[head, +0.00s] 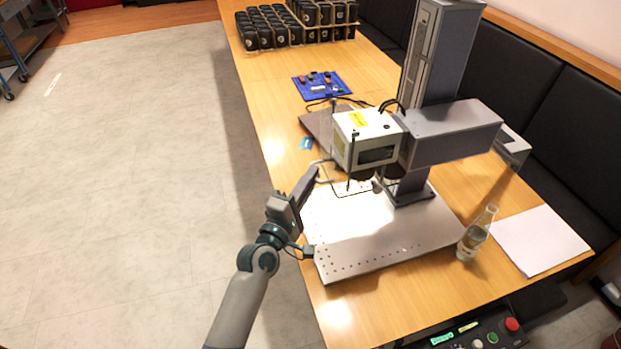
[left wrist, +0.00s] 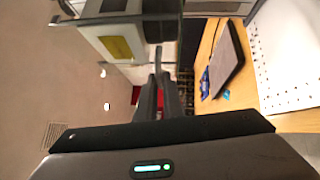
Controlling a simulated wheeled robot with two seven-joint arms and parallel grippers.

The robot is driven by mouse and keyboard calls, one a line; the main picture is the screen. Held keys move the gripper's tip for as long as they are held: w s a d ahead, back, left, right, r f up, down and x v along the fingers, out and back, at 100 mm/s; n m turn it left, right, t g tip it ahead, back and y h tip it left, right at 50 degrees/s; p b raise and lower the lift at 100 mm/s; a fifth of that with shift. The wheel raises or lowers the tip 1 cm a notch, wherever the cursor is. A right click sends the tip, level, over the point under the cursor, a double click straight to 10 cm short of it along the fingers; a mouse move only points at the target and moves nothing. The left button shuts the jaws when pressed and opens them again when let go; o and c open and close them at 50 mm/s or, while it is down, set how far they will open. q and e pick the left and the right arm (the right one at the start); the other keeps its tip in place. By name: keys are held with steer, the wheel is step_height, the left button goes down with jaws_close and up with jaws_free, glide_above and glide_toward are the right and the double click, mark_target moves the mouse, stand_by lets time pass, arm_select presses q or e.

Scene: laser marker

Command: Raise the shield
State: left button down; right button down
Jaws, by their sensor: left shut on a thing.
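The laser marker (head: 425,135) stands on the table, with a white head box (head: 352,150) bearing a yellow label. Below and around the head is the shield (head: 350,172), which shows as thin dark rods and a thin frame; its panes are hard to make out. My left gripper (head: 316,173) reaches in from the left beside the head, above the perforated base plate (head: 350,258). Its fingers are close together on a slim part at the shield's left side; the contact is small in the picture. In the left wrist view the fingers (left wrist: 160,78) point toward the head box (left wrist: 118,46).
A blue mat (head: 310,92) with small parts and several black cups (head: 290,30) are farther back. A control box (head: 480,335) with a red button is at the front. Open floor is at left.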

arm_select(q)
steer(key=c, duration=1.9)
jaws_free()
steer(key=shift+s+a+f, duration=0.1)
steer(key=shift+s, duration=0.05)
steer(key=b+v, duration=0.4)
steer(key=v, duration=1.3)
steer(key=shift+b, duration=0.35)
